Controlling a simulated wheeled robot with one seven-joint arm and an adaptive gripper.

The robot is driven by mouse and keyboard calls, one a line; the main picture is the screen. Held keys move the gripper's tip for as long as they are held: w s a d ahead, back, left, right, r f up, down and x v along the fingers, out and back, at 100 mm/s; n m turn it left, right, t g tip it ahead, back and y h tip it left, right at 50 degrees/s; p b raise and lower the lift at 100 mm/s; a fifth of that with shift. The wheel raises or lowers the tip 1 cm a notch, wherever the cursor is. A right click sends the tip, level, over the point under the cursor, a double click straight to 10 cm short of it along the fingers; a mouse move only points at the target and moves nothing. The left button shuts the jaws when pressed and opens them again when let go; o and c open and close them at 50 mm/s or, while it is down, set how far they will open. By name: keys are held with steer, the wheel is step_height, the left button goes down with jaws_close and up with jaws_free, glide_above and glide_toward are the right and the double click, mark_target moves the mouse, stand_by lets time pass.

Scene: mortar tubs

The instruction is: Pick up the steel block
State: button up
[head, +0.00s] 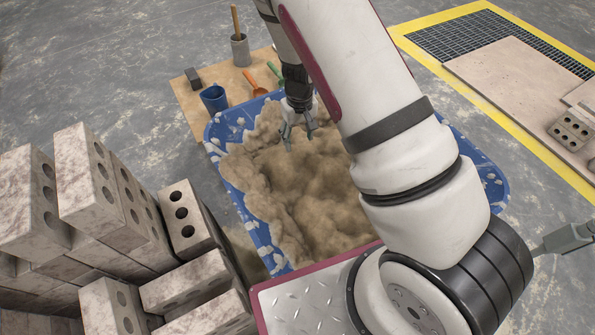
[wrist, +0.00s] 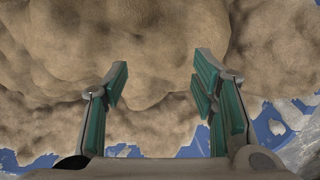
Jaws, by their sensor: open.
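A small dark grey block (head: 193,78), which looks like the steel block, lies on the tan board (head: 185,112) at the upper left of the head view. It is behind the blue cup and does not show in the wrist view. My gripper (head: 300,141) is over the sand (head: 315,195) in the blue tub (head: 236,185), to the right of the block and well apart from it.
A blue cup (head: 214,98), an orange scoop (head: 257,90), a green scoop (head: 274,72) and a grey pot (head: 240,51) with a wooden handle stand or lie on the board. Stacked bricks (head: 90,185) rise at the left. A yellow-edged grate (head: 470,38) is at upper right.

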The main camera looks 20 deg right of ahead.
steer(key=b, duration=0.2)
glide_above(299, 168)
step_height(299, 168, down, 9)
steer(key=shift+w+d+f, duration=0.1)
steer(key=shift+f, duration=0.05)
steer(key=shift+f+b, duration=1.05)
steer(key=shift+f, duration=1.85)
jaws_close()
